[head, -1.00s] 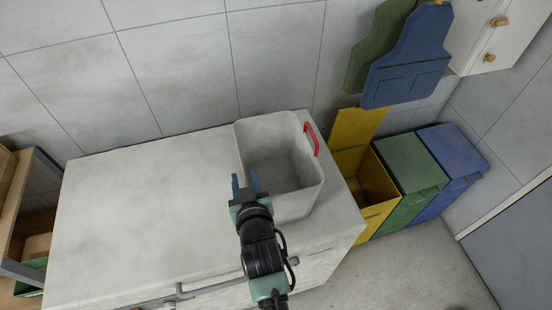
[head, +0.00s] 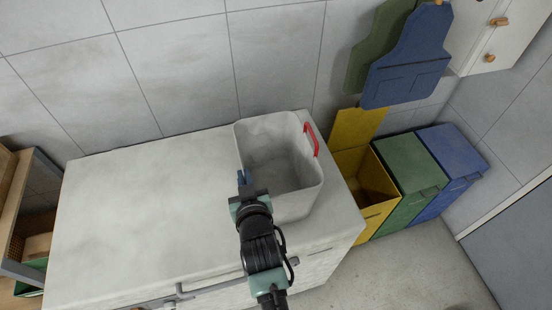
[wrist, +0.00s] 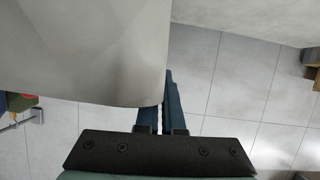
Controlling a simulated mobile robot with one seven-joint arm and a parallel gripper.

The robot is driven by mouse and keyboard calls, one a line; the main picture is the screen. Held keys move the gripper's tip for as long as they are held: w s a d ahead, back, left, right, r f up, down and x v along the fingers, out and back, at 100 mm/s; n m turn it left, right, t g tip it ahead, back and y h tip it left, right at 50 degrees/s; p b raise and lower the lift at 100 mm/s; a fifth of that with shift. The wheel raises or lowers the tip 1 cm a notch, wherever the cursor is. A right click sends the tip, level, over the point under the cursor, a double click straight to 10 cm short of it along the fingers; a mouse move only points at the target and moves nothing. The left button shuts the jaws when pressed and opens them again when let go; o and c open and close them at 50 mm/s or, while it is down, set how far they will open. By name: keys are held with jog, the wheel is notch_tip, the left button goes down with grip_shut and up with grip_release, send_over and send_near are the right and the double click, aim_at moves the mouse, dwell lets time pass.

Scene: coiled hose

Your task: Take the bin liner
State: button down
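The bin liner appears to be the open grey-white bin (head: 290,203) with a red handle (head: 311,139) on its right rim. It stands upright on the right part of the pale counter and looks empty. My gripper (head: 245,177) is at its left front rim, with the blue fingers close together. In the wrist view the grey wall (wrist: 85,50) fills the upper left and its edge runs between the fingers (wrist: 160,100), hiding most of the left one. My gripper looks shut on this wall.
The pale counter (head: 150,210) is clear left of the bin. Yellow (head: 372,185), green (head: 408,165) and blue (head: 450,160) bins stand on the floor to the right, the yellow one open. A shelf (head: 25,220) stands at the far left. A tiled wall is behind.

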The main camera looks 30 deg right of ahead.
dwell(0.3)
notch_tip(320, 180, up, 6)
jog(key=p, duration=0.5)
jog(key=shift+r, duration=0.1)
dwell(0.6)
